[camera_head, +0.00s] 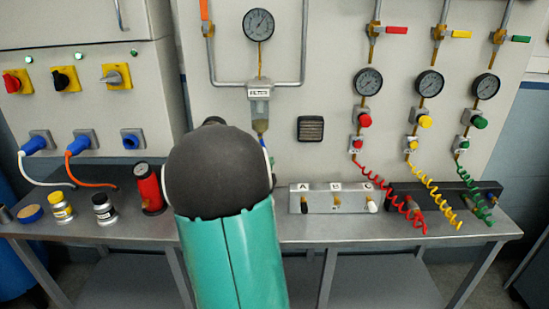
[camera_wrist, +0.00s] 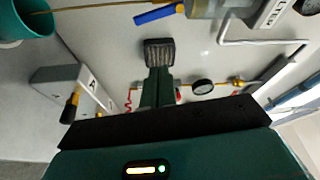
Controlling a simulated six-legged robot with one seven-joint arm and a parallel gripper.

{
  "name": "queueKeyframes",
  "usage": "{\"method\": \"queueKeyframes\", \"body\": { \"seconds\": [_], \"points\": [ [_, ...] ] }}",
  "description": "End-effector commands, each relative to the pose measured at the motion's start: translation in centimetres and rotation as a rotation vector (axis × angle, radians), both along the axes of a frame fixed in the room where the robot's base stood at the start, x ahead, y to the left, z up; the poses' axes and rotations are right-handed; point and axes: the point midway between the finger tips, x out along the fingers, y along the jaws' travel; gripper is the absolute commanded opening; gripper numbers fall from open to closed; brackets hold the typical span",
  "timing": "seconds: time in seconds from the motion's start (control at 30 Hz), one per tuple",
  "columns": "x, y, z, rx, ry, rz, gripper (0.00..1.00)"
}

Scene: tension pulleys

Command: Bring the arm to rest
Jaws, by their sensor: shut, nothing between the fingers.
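My arm (camera_wrist: 165,150) shows its dark bar and teal housing along the bottom of the wrist view. My gripper (camera_wrist: 158,75) is a pair of dark green fingers closed together, with nothing between them. In that view the fingers point toward a dark slotted vent (camera_wrist: 158,52) on the panel; I cannot tell the gap. In the head view my teal arm link and its dark round joint fill the middle, and the gripper is hidden behind them. The vent also shows there (camera_head: 311,128), right of the joint.
A metal bench (camera_head: 330,228) runs below the panel. On it are a red cylinder (camera_head: 149,187), a black jar (camera_head: 104,209), a yellow jar (camera_head: 61,206) and a block marked A, B, C (camera_head: 328,198). Coiled red (camera_head: 390,192), yellow (camera_head: 432,190) and green (camera_head: 476,190) hoses hang right. The filter (camera_head: 259,104) is above my arm.

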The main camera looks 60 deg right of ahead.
Motion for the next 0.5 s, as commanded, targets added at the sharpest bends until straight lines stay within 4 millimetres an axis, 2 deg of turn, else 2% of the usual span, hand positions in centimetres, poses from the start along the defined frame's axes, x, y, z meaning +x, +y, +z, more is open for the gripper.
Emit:
{"method": "queueKeyframes", "body": {
  "seconds": [0.13,0.5],
  "points": [
    [-0.15,0.66,-0.1,0.0,0.001,0.0,0.0],
    [-0.43,0.6,-0.1,0.001,0.001,-0.001,0.0]
  ]
}}
